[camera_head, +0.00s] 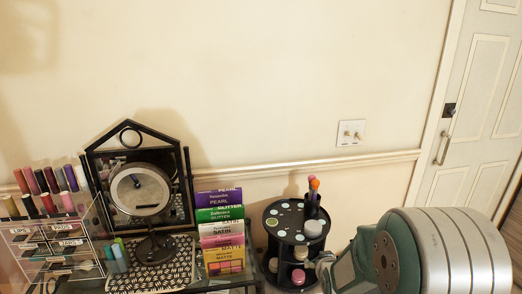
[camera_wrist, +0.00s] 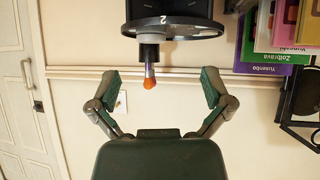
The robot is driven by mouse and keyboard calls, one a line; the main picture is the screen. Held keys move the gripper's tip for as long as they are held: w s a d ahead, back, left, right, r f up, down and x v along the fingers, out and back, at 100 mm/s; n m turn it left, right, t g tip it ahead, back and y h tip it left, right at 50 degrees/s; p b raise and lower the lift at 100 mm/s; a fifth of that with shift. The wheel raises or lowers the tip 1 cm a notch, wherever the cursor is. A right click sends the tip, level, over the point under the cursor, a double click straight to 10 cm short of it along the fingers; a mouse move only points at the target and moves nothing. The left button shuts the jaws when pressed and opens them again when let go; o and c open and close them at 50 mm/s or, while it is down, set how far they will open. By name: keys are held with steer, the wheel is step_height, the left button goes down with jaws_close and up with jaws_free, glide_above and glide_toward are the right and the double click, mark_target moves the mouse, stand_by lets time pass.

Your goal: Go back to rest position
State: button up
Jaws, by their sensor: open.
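My gripper (camera_wrist: 160,88) is open in the wrist view, its two green-tipped fingers spread wide with nothing held. That view looks upside down. An orange-tipped brush (camera_wrist: 149,84) shows in the gap between the fingers, touching neither; it stands in a dark holder on the black round organizer (camera_wrist: 196,32). In the head view, my green and silver arm (camera_head: 455,255) fills the lower right, just right of the black round organizer (camera_head: 272,222). How far the fingers are from the organizer is hard to tell.
Left of the organizer are a stack of colored palettes (camera_head: 220,215), a round mirror (camera_head: 140,189) and a clear rack (camera_head: 50,245) of cosmetics. A wall rail, light switch (camera_head: 351,132) and white door (camera_head: 480,110) are behind. The upper wall is clear.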

steer(key=s+a+r+g, duration=0.1)
steer(key=s+r+g, duration=0.3)
steer(key=s+r, duration=1.35)
steer(key=s+g, duration=0.1)
steer(key=s, duration=1.2)
steer(key=shift+a+r+m+g, duration=0.2)
steer(key=shift+a+m+g, duration=0.1)
steer(key=shift+a, duration=0.1)
